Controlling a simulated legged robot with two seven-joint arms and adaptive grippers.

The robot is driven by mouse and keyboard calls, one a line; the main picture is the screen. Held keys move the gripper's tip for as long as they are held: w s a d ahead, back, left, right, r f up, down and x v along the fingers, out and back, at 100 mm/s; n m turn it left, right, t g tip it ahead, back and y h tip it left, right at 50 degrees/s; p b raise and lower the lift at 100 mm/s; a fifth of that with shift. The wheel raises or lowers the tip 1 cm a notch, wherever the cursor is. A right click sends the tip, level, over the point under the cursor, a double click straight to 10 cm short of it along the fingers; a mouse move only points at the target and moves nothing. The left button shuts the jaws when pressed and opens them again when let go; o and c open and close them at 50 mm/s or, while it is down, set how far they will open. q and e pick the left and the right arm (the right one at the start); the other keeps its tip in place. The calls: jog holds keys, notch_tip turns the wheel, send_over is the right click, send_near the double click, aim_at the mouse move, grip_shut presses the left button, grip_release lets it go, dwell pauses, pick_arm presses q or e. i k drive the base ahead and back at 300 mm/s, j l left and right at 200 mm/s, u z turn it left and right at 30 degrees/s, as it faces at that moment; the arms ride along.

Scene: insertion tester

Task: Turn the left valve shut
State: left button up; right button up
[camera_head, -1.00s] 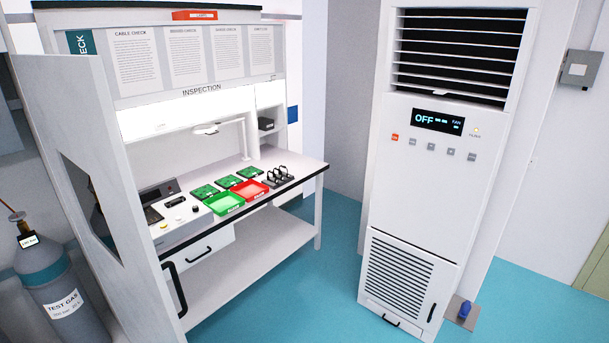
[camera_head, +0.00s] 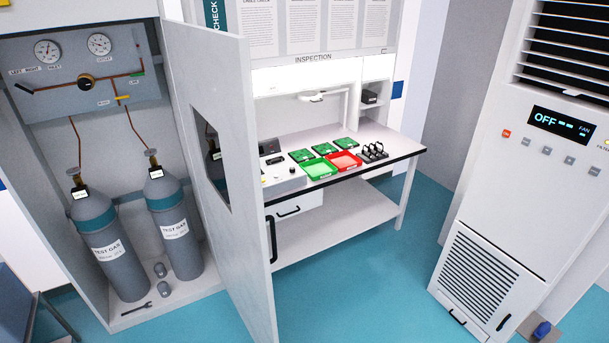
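A gas cabinet stands open at the left. Inside are two grey test gas bottles with teal bands: the left bottle (camera_head: 108,245) and the right bottle (camera_head: 174,225). Each has a brass valve on top, the left valve (camera_head: 78,190) and the right valve (camera_head: 153,171), with a small white tag. Whether either valve is open or shut is too small to tell. Copper pipes rise from them to a grey panel (camera_head: 60,105) with two gauges, a black knob (camera_head: 87,84) and levers. Neither of my grippers is in view.
The cabinet's open door (camera_head: 235,260) with a window juts out to the right of the bottles. A wrench (camera_head: 137,310) and small caps lie on the cabinet floor. An inspection bench (camera_head: 340,210) and a white air unit (camera_head: 500,210) stand right. Teal floor (camera_head: 350,295) is clear between.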

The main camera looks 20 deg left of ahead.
aim_at(74, 170)
jog(key=i+l+u, duration=0.1)
jog(key=u, duration=1.05)
jog(key=l+u, duration=0.5)
jog(key=l, duration=0.2)
jog(key=l+u, duration=0.45)
jog(key=l, duration=0.3)
jog(key=i+l, duration=0.55)
jog(key=l+u, duration=0.05)
jog(key=l, duration=0.05)
